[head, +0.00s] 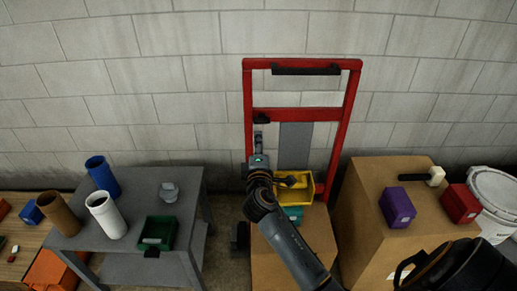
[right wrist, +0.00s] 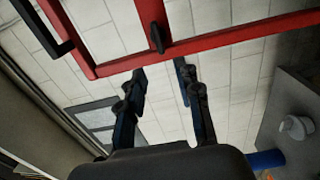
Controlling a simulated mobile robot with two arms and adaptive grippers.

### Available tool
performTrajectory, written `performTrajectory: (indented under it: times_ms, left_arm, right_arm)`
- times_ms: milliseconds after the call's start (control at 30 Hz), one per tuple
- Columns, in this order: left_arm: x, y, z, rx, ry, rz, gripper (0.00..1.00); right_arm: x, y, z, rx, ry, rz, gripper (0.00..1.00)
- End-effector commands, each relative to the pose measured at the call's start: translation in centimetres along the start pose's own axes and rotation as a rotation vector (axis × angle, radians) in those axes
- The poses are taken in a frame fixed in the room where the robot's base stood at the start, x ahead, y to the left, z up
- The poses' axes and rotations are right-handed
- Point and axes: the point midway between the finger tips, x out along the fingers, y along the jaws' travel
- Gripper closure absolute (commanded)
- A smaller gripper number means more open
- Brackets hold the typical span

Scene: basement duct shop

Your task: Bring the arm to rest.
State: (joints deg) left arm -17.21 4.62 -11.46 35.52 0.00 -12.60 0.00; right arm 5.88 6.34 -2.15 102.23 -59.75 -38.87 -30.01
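My right arm reaches in from the bottom of the head view, and its gripper (head: 260,142) points away toward the red hand truck (head: 302,113). In the right wrist view the two dark fingers of the gripper (right wrist: 159,70) stand apart, with only wall and red frame seen behind the gap. It is open and empty. A yellow bin (head: 305,190) with something dark in it shows just right of the gripper in the head view. My left gripper is not in view.
A grey table (head: 183,184) at left bears blue, brown and white tubes, a grey part and a green bin (head: 158,231). Cardboard boxes (head: 372,215) at right carry a purple box (head: 397,207), a red box (head: 461,203) and a mallet (head: 435,176). A white bucket (head: 494,190) stands far right.

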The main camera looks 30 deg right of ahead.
Motion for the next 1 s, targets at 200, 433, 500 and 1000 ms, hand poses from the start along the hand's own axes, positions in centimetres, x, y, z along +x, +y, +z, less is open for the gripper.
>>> performTrajectory:
  times_ms: [200, 433, 500, 1000]
  left_arm:
    - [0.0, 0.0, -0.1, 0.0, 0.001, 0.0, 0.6]
    - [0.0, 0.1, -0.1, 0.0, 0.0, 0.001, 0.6]
    - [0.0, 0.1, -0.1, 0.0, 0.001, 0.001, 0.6]
    - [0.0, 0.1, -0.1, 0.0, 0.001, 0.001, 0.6]
  right_arm:
    - [-2.1, 0.0, 0.0, 0.0, 0.0, -0.001, 0.66]
    - [-2.3, 0.0, 0.0, -0.001, 0.0, 0.0, 0.66]
    - [-2.2, 0.0, 0.0, -0.001, 0.0, 0.0, 0.66]
    - [-2.9, -8.1, -1.5, 0.04, 0.062, -0.16, 0.66]
